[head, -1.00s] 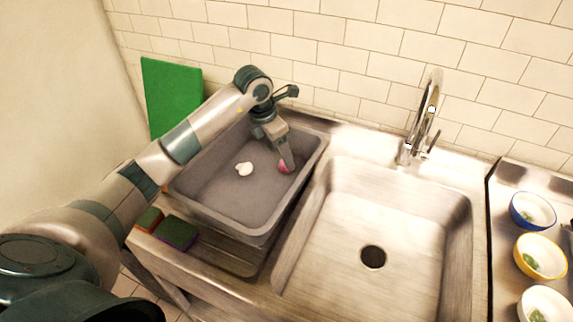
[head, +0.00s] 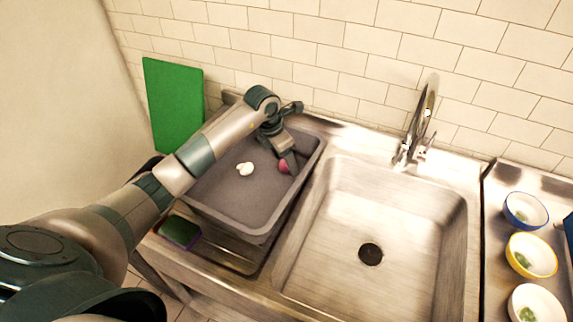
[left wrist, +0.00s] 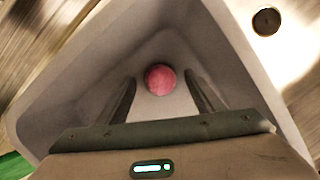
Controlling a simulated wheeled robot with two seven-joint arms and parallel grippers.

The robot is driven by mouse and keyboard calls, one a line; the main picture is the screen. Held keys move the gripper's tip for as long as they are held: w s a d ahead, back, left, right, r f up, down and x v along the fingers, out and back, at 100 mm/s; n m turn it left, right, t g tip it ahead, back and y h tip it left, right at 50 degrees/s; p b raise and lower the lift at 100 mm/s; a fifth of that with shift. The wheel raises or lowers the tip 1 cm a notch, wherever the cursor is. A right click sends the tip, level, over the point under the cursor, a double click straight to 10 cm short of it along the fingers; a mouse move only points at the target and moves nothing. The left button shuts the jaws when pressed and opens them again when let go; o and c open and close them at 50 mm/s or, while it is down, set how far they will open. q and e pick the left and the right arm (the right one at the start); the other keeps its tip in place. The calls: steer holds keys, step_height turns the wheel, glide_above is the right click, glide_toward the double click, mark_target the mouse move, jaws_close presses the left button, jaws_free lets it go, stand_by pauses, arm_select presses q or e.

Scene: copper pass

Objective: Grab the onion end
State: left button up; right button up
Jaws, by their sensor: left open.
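The onion end (head: 284,167) is a small pinkish-red piece lying in the grey tub (head: 222,215), toward its right side. In the left wrist view the onion end (left wrist: 160,79) shows as a round red piece near a corner of the tub, just beyond and between the fingertips. My left gripper (head: 288,163) reaches down into the tub, right at the onion end. In the left wrist view its two fingers (left wrist: 160,92) are apart, with nothing clamped between them. My right gripper is not in view.
A white piece (head: 245,169) lies in the tub to the left. A steel sink (head: 330,245) with a faucet (head: 423,120) is to the right. A green board (head: 172,105) leans at the wall. A sponge (head: 179,231) lies in front. Bowls (head: 531,256) stand far right.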

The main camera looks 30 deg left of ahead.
arm_select(q)
steer(key=c, duration=1.1)
steer(key=shift+r, duration=0.1)
steer(key=shift+r+b, duration=0.4)
steer(key=shift+r, duration=0.2)
step_height(320, 180, up, 7)
steer(key=b, duration=0.3)
steer(key=shift+r, duration=0.85)
